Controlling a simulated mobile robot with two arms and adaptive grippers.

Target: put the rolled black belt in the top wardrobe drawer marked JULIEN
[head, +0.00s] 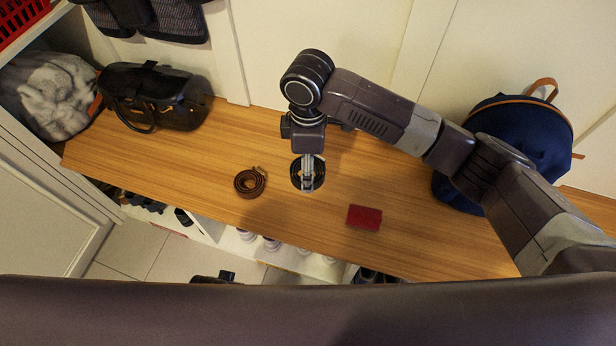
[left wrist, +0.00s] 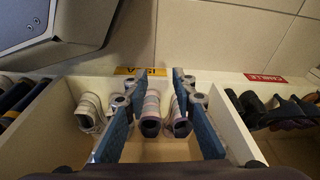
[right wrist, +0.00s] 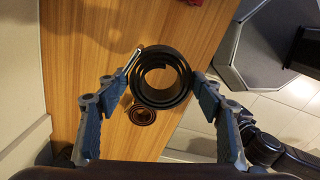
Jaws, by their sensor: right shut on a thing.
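The rolled black belt (head: 319,172) is a round coil below my right gripper (head: 309,180) in the head view. In the right wrist view the coil (right wrist: 181,80) sits between the two fingers, and the gripper is shut on it. It looks far larger there than the brown belt on the bench, so it appears raised off the wood. My left gripper (left wrist: 153,78) is open and empty, low in front of the shoe cubbies in the left wrist view. I cannot make out a drawer marked JULIEN in any view.
The wooden bench (head: 160,160) carries a rolled brown belt (head: 250,183), a red item (head: 364,217), a black bag (head: 154,96) and a navy backpack (head: 524,125). Shoe cubbies (left wrist: 228,125) with yellow (left wrist: 140,71) and red (left wrist: 265,78) labels are below.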

